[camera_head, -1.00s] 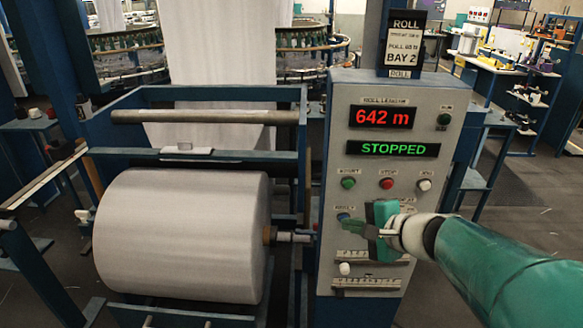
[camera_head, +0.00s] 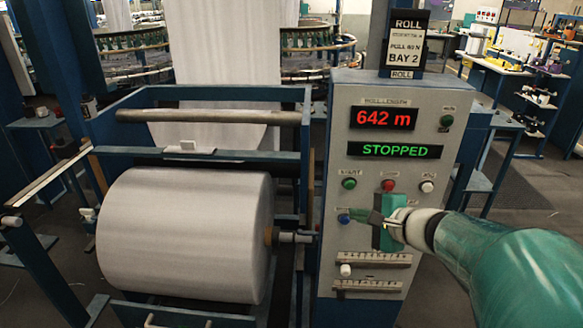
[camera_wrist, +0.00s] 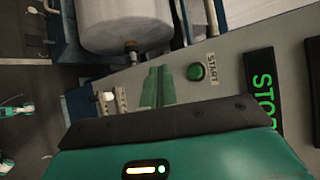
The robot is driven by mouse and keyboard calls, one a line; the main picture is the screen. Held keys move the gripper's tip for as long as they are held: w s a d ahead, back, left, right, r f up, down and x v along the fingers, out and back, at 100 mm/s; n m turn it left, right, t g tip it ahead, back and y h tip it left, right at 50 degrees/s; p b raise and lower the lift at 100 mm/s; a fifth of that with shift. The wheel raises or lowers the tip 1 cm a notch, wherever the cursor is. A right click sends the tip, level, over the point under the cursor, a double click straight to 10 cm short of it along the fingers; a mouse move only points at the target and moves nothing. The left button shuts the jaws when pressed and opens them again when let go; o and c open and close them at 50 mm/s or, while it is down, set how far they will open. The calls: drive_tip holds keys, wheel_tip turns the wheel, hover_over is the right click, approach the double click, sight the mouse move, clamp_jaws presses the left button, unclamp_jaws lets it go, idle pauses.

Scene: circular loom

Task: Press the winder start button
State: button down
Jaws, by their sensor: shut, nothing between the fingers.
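The start button (camera_head: 348,184) is a green round button on the left of the grey control panel (camera_head: 408,85), under the display reading STOPPED. In the wrist view the green button (camera_wrist: 196,72) has a START label beside it. My gripper (camera_head: 371,217) is in front of the panel, below and to the right of the start button and close to a blue button (camera_head: 343,219). Its green fingers (camera_wrist: 158,85) are shut and empty, just left of the start button in the wrist view. They appear apart from it; I cannot tell the gap to the panel.
A red button (camera_head: 388,185) and a white button (camera_head: 427,187) sit in the same row. The length display (camera_head: 383,117) reads 642 m. A white knob (camera_head: 346,270) is lower on the panel. The large white roll (camera_head: 185,235) stands left of the panel.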

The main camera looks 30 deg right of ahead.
drive_tip(key=shift+w+d, duration=0.65)
drive_tip(key=shift+w, duration=0.35)
drive_tip(key=shift+w+d, duration=0.7)
drive_tip(key=shift+w, duration=0.35)
drive_tip(key=shift+w+d, duration=0.65)
drive_tip(key=shift+w, duration=0.35)
drive_tip(key=shift+w+d, duration=0.3)
drive_tip(key=shift+w, duration=0.05)
drive_tip(key=shift+w+d, duration=0.25)
drive_tip(key=shift+w, duration=0.1)
idle(0.4)
drive_tip(key=shift+s+a, duration=0.5)
drive_tip(key=shift+s, duration=0.2)
drive_tip(key=shift+s, duration=0.1)
drive_tip(key=s+a, duration=0.1)
drive_tip(key=s, duration=0.1)
drive_tip(key=s+a, duration=0.2)
idle(0.6)
